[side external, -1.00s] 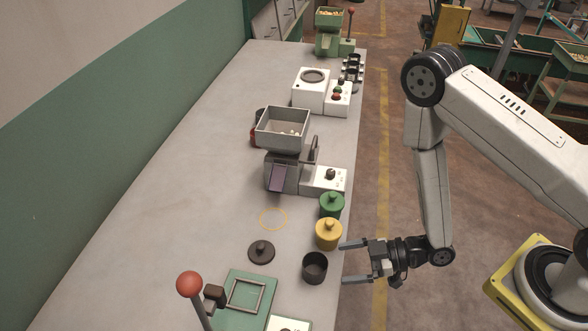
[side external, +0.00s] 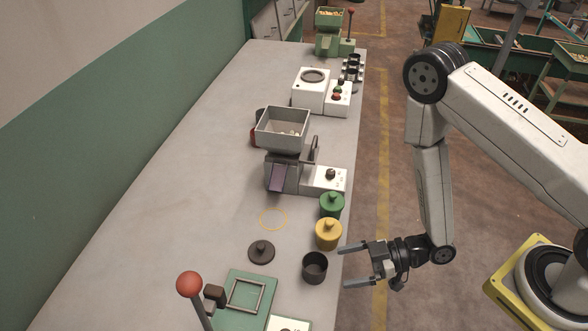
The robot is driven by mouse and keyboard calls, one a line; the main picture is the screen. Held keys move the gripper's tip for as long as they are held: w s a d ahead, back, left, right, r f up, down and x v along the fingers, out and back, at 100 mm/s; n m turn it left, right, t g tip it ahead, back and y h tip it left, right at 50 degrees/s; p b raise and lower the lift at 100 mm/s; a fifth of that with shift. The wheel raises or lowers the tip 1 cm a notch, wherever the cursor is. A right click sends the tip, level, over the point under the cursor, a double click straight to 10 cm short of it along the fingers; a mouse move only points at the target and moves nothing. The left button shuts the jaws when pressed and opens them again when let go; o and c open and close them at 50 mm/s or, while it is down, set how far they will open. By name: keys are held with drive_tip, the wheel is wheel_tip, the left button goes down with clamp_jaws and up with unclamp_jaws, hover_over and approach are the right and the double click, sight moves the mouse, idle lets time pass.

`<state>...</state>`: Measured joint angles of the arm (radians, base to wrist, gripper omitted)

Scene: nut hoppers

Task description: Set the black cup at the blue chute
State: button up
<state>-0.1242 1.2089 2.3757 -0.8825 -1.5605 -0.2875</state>
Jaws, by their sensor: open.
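The black cup (side external: 315,267) stands upright and open-topped near the table's right edge. My gripper (side external: 344,267) is open and empty just right of the cup. Its two fingers point left toward the cup, apart from it. The chute (side external: 277,177) looks purple-blue and slopes down from the front of a grey hopper machine (side external: 283,130). A thin yellow ring (side external: 273,219) is marked on the table below the chute, with nothing in it. A dark round lid with a knob (side external: 261,252) lies left of the cup.
A yellow lidded cup (side external: 328,234) and a green lidded cup (side external: 331,205) stand beyond the black cup along the right edge. A green fixture (side external: 247,292) and a red-knobbed lever (side external: 190,285) are at the near end. The table's left side is clear.

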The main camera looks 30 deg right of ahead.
drive_tip(key=s+a+r+n+g+y, duration=0.2)
drive_tip(key=s+a+r+g+y, duration=0.15)
drive_tip(key=s+g, duration=0.35)
drive_tip(key=n+h, duration=0.2)
drive_tip(key=h, duration=1.1)
hover_over(319, 256)
drive_tip(key=s, duration=0.2)
drive_tip(key=shift+a+r, duration=0.15)
drive_tip(key=shift+a, duration=0.25)
drive_tip(key=shift+h+x, duration=0.25)
drive_tip(key=shift+x, duration=1.05)
drive_tip(key=shift+w, duration=0.1)
